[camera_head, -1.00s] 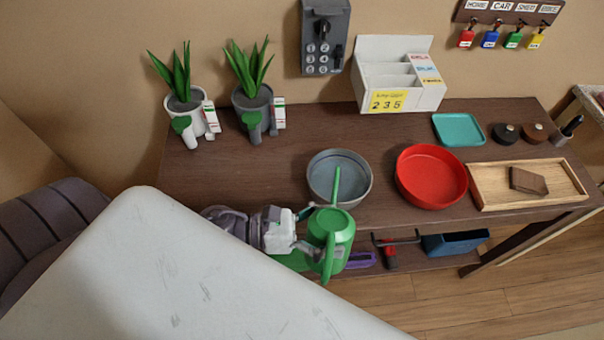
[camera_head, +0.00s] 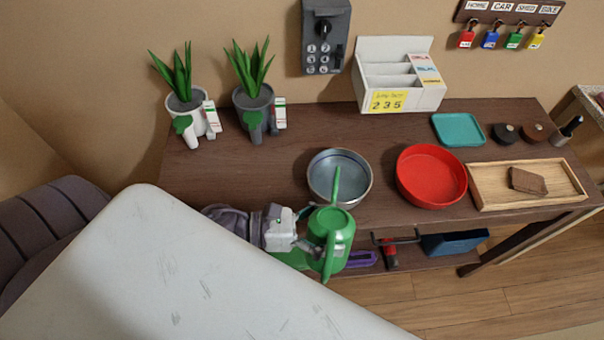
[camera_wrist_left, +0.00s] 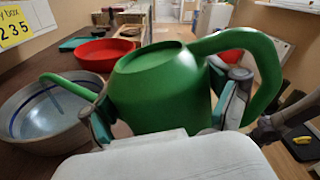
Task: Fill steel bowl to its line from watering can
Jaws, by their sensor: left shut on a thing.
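The steel bowl (camera_head: 358,191) stands on the dark wooden table. In the left wrist view the bowl (camera_wrist_left: 27,137) shows a dark line on its inner wall and a pale bluish inside; I cannot tell the water level. The green watering can (camera_head: 337,228) is at the table's front edge, its spout pointing over the bowl. In the left wrist view the can (camera_wrist_left: 158,92) looks tilted, its spout end over the bowl's rim. My left gripper (camera_head: 307,236) is shut on the can, with fingers on both sides of its body. My right gripper is not in view.
A red bowl (camera_head: 431,177) stands close right of the steel bowl. A wooden tray (camera_head: 490,197) with a brown block lies further right. Two potted plants (camera_head: 184,88) (camera_head: 254,92) stand at the back left. The left middle of the table is clear.

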